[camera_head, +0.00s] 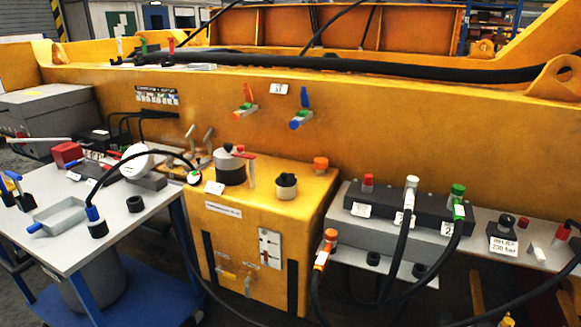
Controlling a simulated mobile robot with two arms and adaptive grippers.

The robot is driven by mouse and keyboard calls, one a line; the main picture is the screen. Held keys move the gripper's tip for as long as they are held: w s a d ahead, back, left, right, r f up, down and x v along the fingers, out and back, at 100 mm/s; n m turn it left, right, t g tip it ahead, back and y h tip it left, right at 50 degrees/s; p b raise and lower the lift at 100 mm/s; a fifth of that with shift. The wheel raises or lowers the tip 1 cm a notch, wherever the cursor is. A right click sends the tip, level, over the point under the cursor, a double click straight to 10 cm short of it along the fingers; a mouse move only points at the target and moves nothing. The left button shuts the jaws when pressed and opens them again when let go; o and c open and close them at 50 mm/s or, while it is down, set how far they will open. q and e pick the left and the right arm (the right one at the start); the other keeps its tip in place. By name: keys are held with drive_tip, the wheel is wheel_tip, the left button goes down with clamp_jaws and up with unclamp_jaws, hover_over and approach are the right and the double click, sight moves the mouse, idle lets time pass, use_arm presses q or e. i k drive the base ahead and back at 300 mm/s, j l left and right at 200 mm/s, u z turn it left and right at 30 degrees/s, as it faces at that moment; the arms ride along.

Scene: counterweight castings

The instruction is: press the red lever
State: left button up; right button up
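Several red handles show, and I cannot tell which one is the red lever. A red lever (243,155) sticks out to the right from the top of a dark and light cylinder (230,172) on the yellow box. Another small red handle (171,47) stands upright on the ledge at the back left. Neither of my grippers is in view, and nothing touches these handles.
A grey-topped cart (75,246) at left carries a grey tray (60,215), a red block (67,153) and tools. Black hoses curve across the front. A dark manifold (425,205) with coloured caps stands right of the yellow box (225,234).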

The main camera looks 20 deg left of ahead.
sight(106, 167)
drive_tip(key=u, duration=1.9)
